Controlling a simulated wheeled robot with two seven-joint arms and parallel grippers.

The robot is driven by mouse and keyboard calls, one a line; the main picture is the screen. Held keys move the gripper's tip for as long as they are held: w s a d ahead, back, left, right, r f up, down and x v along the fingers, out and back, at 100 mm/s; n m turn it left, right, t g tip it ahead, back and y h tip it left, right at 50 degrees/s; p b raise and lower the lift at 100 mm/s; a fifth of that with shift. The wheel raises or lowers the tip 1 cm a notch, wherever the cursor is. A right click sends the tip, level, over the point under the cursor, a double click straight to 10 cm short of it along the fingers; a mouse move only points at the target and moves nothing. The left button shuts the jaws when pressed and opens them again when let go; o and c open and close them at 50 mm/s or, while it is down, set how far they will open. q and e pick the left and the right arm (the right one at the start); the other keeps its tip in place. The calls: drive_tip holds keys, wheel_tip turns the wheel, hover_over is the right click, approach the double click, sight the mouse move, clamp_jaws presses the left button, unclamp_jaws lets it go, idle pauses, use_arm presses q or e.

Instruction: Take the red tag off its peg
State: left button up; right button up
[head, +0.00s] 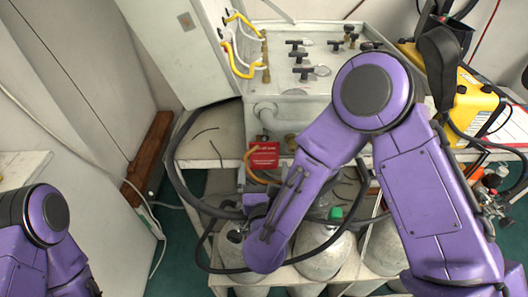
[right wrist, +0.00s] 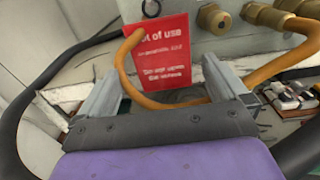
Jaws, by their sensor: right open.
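The red tag (head: 264,155) with white lettering hangs upright at the front of the grey air panel (head: 290,112), left of my right arm. In the right wrist view the red tag (right wrist: 165,45) shows between and beyond the two fingers of my right gripper (right wrist: 162,72). The jaws are open, with no visible grip on the tag. A small dark fitting (right wrist: 151,8) shows just above the tag; I cannot tell if it is the peg. An orange hose (right wrist: 125,62) curves across the tag's left edge and below it, between the fingers. My left gripper is outside the view.
Brass fittings (right wrist: 212,18) sit right of the tag. Black hoses (head: 180,150) loop around the shelf front. Grey cylinders (head: 318,255) stand below. A yellow case (head: 475,105) is at the right. The floor at the left holds a thin white cable.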

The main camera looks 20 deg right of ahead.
sight(264, 156)
drive_tip(key=p+x, duration=0.1)
drive_tip(key=x, duration=0.3)
drive_tip(key=shift+w+d, duration=0.1)
drive_tip(key=shift+d, duration=0.1)
drive_tip(key=c, duration=0.9)
drive_tip(key=shift+f, duration=0.1)
drive_tip(key=shift+a, duration=0.1)
